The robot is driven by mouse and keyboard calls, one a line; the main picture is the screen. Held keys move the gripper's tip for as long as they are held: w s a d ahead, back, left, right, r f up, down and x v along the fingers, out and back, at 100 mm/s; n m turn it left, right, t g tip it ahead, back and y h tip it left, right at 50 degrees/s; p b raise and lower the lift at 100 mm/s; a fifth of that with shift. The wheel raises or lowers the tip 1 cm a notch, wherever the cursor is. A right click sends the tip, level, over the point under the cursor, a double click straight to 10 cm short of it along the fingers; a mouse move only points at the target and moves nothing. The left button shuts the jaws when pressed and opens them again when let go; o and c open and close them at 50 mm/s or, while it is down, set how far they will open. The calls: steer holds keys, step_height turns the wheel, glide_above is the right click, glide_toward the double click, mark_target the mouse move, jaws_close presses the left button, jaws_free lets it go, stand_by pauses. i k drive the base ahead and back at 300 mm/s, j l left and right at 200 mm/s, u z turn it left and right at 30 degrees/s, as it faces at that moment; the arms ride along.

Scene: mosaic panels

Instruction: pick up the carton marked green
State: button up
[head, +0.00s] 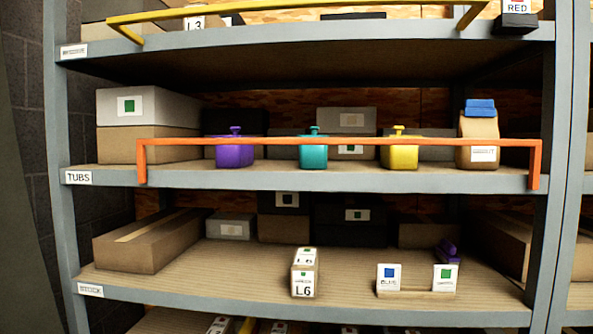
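A small white-and-brown carton (304,272) stands upright near the front of the lower shelf, in the middle. It bears "L6" and small green marks on its labels. To its right, a low tan holder (415,292) carries a white card with a blue square (389,277) and a white card with a green square (446,277); the wording under the green square is too small to read surely. On the TUBS shelf, a large light grey box (165,106) with a green-square label lies on a brown box at the left. My gripper is not in view.
An orange rail (340,141) runs across the front of the TUBS shelf (300,180), before purple, teal and yellow tubs and a brown bag. A long brown box (150,240) lies left on the lower shelf. Bare shelf surrounds the L6 carton. A purple item (447,250) sits behind the green card.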

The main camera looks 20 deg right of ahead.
mark_target(305, 266)
steer(key=i+j+z, duration=0.2)
steer(key=j, duration=0.15)
steer(key=i+j+z, duration=0.2)
steer(key=j, duration=0.2)
steer(key=i+j+z, duration=0.2)
steer(key=j, duration=0.25)
steer(key=j+z, duration=0.2)
steer(key=j, duration=0.2)
steer(key=i+j+z, duration=0.2)
steer(key=j, duration=0.3)
steer(key=k, duration=0.05)
